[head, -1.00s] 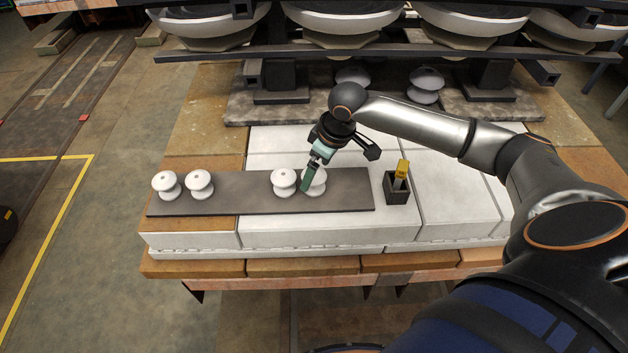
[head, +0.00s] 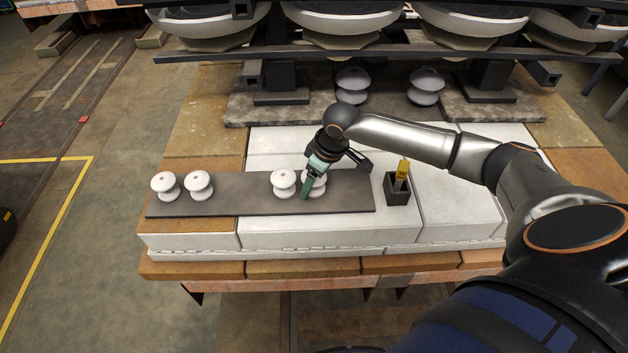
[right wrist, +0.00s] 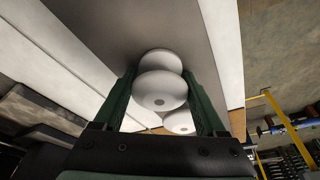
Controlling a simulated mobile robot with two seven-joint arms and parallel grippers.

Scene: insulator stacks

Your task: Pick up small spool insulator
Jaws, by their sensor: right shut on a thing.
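Several small white spool insulators stand upright on a dark grey board. Two are at its left, one (head: 165,184) and another (head: 199,184). Two are nearer its right end, one (head: 284,182) and, right beside it, another (head: 319,184) partly hidden by my gripper. My right gripper (head: 309,190) is shut on this rightmost spool. In the right wrist view the held spool (right wrist: 160,92) sits between the two green fingers (right wrist: 160,100), with a neighbouring spool (right wrist: 180,122) behind it. The held spool appears still on the board. My left gripper is not in view.
The dark board (head: 240,195) lies on white blocks (head: 330,232). A small dark box with a yellow-topped item (head: 398,187) stands right of the board. Two more white spools (head: 352,86) (head: 426,87) stand at the back, below large discs on a dark rack (head: 340,52).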

